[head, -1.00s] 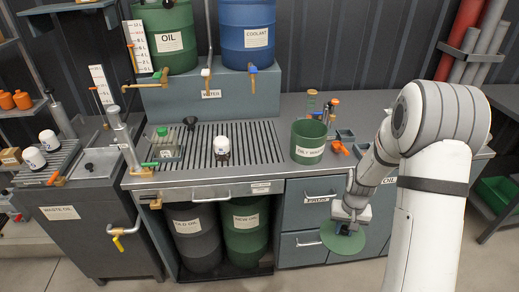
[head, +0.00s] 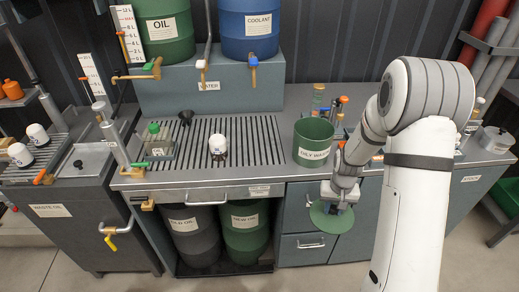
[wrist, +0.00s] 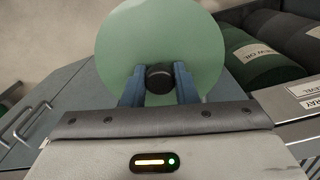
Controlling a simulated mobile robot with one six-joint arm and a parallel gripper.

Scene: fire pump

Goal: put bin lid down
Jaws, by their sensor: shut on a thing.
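The bin lid (head: 325,220) is a flat green disc with a dark knob (wrist: 159,78) at its middle. My gripper (head: 338,196) is shut on that knob, with a blue finger on each side in the wrist view. It holds the lid in the air in front of the bench's drawers, below the bench top. The green oily waste bin (head: 313,142) stands open on the bench top, above and a little left of the lid in the head view.
A slatted drain grate (head: 255,145) with a white-capped item (head: 217,145) lies left of the bin. Bottles (head: 318,98) and small tools stand behind it. Drums labelled old oil (head: 195,235) and new oil (head: 245,232) sit under the bench.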

